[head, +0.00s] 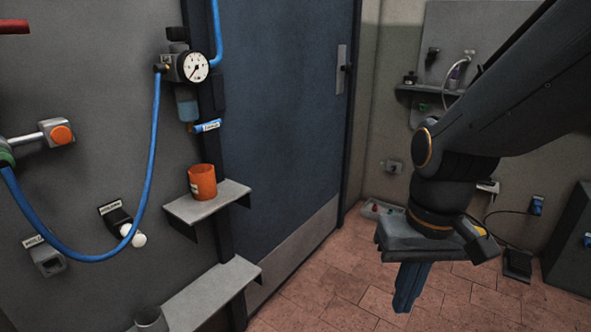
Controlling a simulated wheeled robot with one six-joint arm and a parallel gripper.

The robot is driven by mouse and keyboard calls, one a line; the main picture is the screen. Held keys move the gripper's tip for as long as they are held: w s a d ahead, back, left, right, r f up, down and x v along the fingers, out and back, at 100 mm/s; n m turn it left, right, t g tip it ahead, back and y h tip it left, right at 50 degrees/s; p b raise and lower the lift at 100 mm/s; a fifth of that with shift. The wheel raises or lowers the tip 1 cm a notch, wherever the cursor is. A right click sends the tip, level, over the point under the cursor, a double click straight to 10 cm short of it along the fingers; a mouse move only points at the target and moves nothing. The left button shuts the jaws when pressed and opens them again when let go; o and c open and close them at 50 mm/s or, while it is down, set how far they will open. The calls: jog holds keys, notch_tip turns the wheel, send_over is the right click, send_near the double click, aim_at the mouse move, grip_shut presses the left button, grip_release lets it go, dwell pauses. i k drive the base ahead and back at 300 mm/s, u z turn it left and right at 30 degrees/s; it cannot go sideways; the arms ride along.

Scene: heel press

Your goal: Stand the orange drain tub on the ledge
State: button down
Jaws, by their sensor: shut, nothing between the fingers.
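The orange drain tub (203,182) stands upright on the small grey ledge (221,203) fixed to the wall beside the blue door. It rests near the ledge's left part, below the gauge and filter unit. My gripper (405,303) is at the right, well apart from the tub, pointing down over the tiled floor. Its blue fingers are together with nothing between them.
A pressure gauge (194,67) with blue hoses (153,150) hangs above the ledge. A lower shelf (212,296) carries a grey cup (150,319). The blue door (285,110) is behind. Tiled floor (345,285) lies clear between the shelves and my gripper.

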aim_at(202, 176)
jog(key=z, duration=0.75)
jog(key=i, duration=1.4)
jog(key=u, duration=1.65)
